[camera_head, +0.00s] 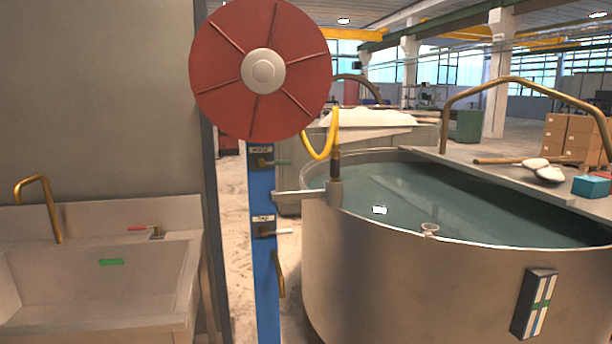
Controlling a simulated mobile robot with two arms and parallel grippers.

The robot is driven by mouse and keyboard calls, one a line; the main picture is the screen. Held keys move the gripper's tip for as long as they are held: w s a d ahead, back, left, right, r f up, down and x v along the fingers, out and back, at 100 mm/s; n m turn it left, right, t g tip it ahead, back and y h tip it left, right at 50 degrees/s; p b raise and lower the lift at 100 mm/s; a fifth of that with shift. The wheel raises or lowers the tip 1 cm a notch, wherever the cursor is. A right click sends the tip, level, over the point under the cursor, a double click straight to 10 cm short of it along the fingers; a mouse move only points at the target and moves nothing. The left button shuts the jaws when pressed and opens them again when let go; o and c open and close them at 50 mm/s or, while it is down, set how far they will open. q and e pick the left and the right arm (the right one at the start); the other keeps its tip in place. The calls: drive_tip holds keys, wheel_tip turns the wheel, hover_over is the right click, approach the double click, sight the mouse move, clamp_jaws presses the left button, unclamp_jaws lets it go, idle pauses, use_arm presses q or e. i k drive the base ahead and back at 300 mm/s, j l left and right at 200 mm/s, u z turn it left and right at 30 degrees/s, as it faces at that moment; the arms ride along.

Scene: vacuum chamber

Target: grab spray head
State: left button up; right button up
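A red hose reel (225,45) with a pale round hub stands at the upper middle. A yellow hose (323,150) loops down from its right side. What looks like the spray head (336,163), a dark upright piece with a brass-coloured part, is at the hose's end. Its lower end sits in a grey cup-like holder (335,194) on a horizontal bar, near the tank's left rim. How far it goes into the holder is hidden. Neither of my grippers is in view.
A blue post (262,195) with valve handles stands below the reel. A large round metal tank (400,285) of water fills the right. A steel sink (90,215) is at left, beside a grey wall (90,90). Brass rails (524,80) arch behind the tank.

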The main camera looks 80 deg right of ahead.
sight(335, 153)
drive_tip(key=z, duration=2.9)
